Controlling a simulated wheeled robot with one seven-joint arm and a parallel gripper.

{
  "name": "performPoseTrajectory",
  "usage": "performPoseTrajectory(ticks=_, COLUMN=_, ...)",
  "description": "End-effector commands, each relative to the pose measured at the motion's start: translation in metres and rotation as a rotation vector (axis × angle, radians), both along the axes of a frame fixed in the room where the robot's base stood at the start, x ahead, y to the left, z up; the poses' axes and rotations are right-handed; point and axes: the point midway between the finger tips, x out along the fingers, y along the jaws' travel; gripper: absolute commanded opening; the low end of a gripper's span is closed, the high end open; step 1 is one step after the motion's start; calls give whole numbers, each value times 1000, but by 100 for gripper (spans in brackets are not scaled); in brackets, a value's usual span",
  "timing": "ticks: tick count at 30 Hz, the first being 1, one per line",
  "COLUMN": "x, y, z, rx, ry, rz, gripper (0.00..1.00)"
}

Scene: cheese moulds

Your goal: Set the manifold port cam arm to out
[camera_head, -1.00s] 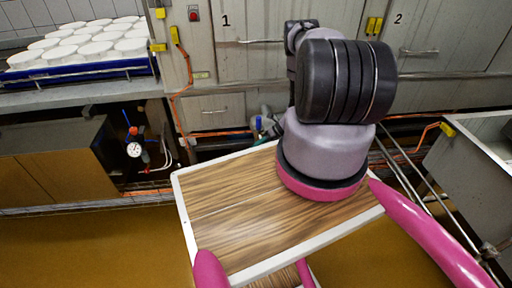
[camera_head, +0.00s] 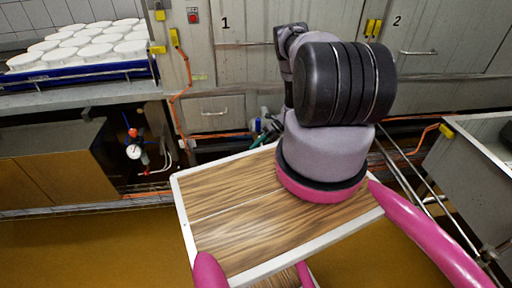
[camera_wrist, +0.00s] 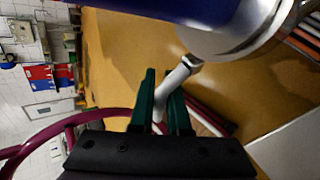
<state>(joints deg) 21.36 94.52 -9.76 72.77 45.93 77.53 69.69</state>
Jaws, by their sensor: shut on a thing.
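The port cam arm (camera_wrist: 182,71) is a pale grey lever. It runs from a large silver metal fitting (camera_wrist: 225,38) at the top of the wrist view down between my fingers. My gripper (camera_wrist: 163,82) has green fingers and is shut on this lever, whose lower end shows between them. In the head view, the grey and blue port fitting (camera_head: 257,123) sits low in front of the cabinets, left of my arm. My gripper's green fingers (camera_head: 266,141) show only in part there. My arm hides the rest of the area.
A blue tray (camera_head: 80,73) of white moulds stands on the counter at the left. A pressure gauge (camera_head: 133,152) sits below it. Numbered grey cabinets (camera_head: 250,70) line the back, and a metal basin (camera_head: 475,160) stands at the right. Orange cables and pipes run along the wall.

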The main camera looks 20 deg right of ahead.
Motion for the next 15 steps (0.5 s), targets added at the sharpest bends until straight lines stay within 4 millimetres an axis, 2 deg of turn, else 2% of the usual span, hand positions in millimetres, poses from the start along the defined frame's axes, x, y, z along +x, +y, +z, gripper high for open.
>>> performPoseTrajectory(ticks=3, x=1, y=-2, z=0, rx=-3, ry=-4, rz=-1, gripper=0)
performPoseTrajectory(ticks=4, x=1, y=-2, z=0, rx=-3, ry=-4, rz=-1, gripper=18)
performPoseTrajectory(ticks=6, x=1, y=-2, z=0, rx=-3, ry=-4, rz=-1, gripper=45)
performPoseTrajectory(ticks=15, x=1, y=-1, z=0, rx=-1, ry=-2, rz=-1, gripper=45)
